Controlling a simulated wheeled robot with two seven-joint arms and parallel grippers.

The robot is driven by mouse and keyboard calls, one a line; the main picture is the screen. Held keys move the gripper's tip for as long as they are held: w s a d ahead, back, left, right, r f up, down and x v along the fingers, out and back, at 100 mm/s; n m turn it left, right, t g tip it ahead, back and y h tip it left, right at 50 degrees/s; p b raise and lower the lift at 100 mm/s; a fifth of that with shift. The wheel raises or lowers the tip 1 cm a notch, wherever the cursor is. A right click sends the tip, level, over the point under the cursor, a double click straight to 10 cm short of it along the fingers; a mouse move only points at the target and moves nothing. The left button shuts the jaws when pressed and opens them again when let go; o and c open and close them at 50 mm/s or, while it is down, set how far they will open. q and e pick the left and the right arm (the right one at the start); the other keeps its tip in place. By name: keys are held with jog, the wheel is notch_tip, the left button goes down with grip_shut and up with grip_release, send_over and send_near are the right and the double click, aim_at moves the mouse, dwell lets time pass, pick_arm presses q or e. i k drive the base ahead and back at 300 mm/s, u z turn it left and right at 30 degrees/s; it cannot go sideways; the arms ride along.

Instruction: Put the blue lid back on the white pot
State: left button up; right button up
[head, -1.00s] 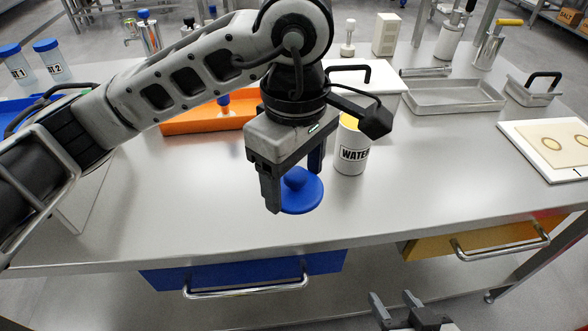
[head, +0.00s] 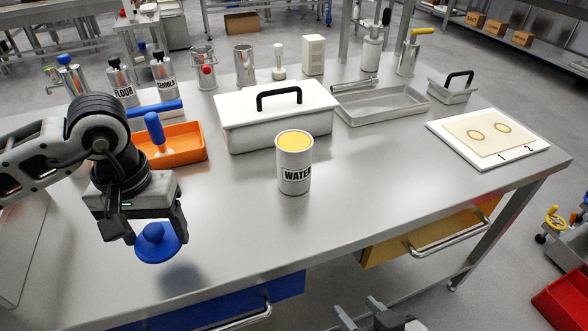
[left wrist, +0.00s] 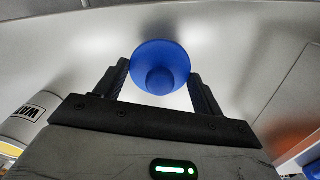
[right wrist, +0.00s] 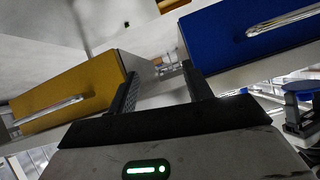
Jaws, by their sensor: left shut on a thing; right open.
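The blue lid (head: 156,250), a round disc with a knob, is held in my left gripper (head: 150,229) above the table, with a shadow below it. In the left wrist view the lid (left wrist: 160,55) sits between the fingers (left wrist: 158,75). The white pot (head: 294,180), labelled WATER, stands upright and uncovered to the right of the lid, its yellow inside showing. Part of the pot (left wrist: 28,112) shows in the left wrist view. My right gripper (head: 358,308) is open and empty below the table's front edge; its fingers show apart in the right wrist view (right wrist: 160,78).
A white box (head: 255,130) with a black handle stands behind the pot. An orange tray (head: 190,150) lies behind my left gripper. A metal tray (head: 385,112) and a white board (head: 535,150) are at the right. The table between lid and pot is clear.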

aim_at(293, 147)
jog(key=z, duration=1.95)
jog(key=k, duration=0.7)
jog(key=u, duration=1.35)
